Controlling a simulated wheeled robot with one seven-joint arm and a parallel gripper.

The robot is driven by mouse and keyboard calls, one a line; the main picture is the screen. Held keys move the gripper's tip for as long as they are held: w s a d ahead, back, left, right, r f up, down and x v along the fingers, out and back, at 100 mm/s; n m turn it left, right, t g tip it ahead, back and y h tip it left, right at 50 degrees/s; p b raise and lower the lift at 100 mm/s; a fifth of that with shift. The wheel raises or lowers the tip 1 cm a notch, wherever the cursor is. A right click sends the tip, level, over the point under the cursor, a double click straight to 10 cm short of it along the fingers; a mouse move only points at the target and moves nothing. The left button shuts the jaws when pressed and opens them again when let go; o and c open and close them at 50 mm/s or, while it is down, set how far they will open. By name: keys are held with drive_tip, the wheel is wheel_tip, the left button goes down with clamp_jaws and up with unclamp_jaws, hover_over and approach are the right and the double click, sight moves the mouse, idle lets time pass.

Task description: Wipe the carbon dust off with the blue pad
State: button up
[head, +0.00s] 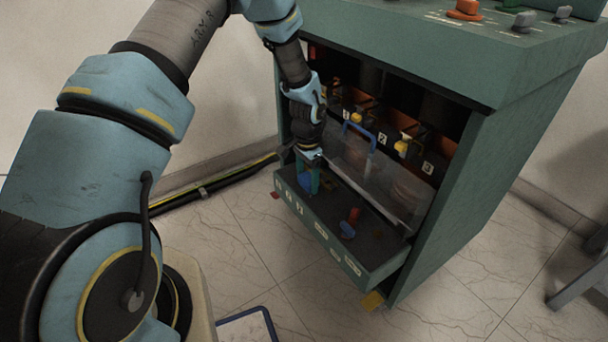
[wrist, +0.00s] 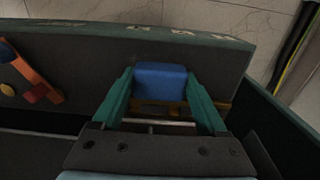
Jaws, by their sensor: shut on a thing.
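My gripper (head: 309,177) reaches down into the left part of the cabinet's pulled-out tray (head: 376,267). It is shut on the blue pad (wrist: 160,79); in the wrist view the pad sits between the two green fingers. In the head view the pad (head: 305,183) shows low at the fingertips, close to the tray's dark floor. Whether it touches the floor I cannot tell. I cannot make out the carbon dust clearly in either view.
A red and blue tool (head: 349,224) lies in the tray's right part. Behind the tray stands a clear panel (head: 370,172) with a blue handle (head: 359,131). The green cabinet (head: 460,195) walls it on the right. Cables (head: 215,184) run along the floor at left.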

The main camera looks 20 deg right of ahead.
sight(290, 173)
drive_tip(key=shift+s+d+r, duration=0.1)
drive_tip(key=shift+s+d, duration=0.05)
drive_tip(key=shift+s, duration=0.5)
drive_tip(key=shift+s+d, duration=0.1)
drive_tip(key=shift+s, duration=0.55)
drive_tip(key=shift+a+p, duration=0.3)
drive_tip(key=shift+a, duration=0.1)
drive_tip(key=shift+w+a, duration=0.25)
drive_tip(key=shift+w, duration=1)
drive_tip(key=shift+w, duration=0.15)
drive_tip(key=shift+w+a+f+p, duration=0.1)
drive_tip(key=shift+w+a+p, duration=0.1)
drive_tip(key=shift+w, duration=0.6)
drive_tip(key=shift+w+a+f+p, duration=0.1)
drive_tip(key=shift+w+a, duration=0.1)
drive_tip(key=shift+w, duration=0.6)
drive_tip(key=shift+w+a+r, duration=0.1)
drive_tip(key=shift+w+a, duration=0.1)
drive_tip(key=shift+w, duration=0.9)
drive_tip(key=shift+w+a+r, duration=0.1)
drive_tip(key=shift+w+a, duration=0.05)
drive_tip(key=shift+w, duration=0.9)
